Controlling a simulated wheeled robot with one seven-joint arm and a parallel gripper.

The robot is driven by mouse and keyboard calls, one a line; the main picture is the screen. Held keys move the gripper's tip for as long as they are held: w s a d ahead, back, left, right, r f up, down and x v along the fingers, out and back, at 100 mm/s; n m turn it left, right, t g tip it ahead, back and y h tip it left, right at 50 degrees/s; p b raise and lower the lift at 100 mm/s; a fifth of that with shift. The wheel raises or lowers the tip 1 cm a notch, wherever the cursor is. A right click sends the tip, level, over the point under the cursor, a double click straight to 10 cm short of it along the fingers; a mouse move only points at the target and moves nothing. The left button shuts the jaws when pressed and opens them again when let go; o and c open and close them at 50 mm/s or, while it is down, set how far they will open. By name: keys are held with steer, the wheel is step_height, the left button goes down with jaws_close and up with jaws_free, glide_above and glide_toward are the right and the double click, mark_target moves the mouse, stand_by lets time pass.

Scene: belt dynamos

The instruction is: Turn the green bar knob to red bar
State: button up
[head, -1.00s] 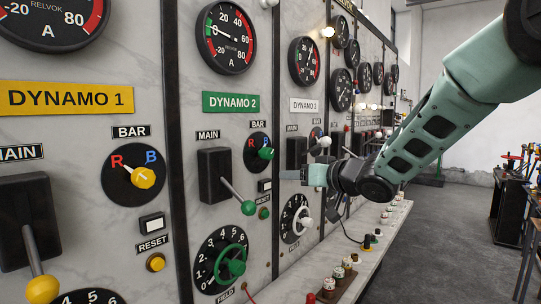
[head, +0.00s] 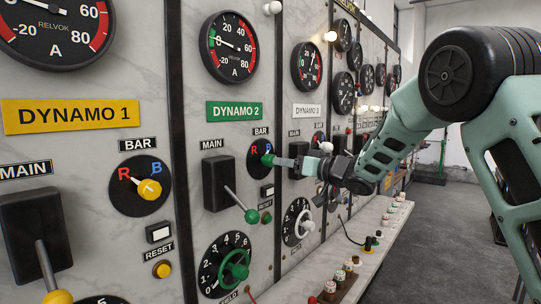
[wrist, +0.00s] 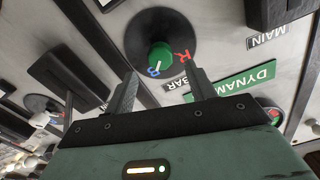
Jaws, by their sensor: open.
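The green bar knob (head: 267,159) sits on a round black dial under the DYNAMO 2 label (head: 234,111). The dial has a red R and a blue B. In the wrist view the green knob (wrist: 158,56) shows with its white mark toward the blue B (wrist: 153,71); the red R (wrist: 184,55) is to the right. My gripper (head: 277,161) reaches in from the right with its fingertips close to the knob. In the wrist view my gripper (wrist: 160,71) is open, with one finger either side of the knob's line. I cannot tell whether they touch it.
The black main lever (head: 230,190) with a green ball is left of the dial. The green field wheel (head: 235,266) is below. The yellow bar knob (head: 149,189) of DYNAMO 1 is further left. A ledge with several terminals (head: 350,262) runs along the panel base.

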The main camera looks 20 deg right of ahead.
mark_target(270, 160)
steer(key=p+x, duration=0.2)
steer(key=x, duration=0.5)
steer(key=c, duration=1)
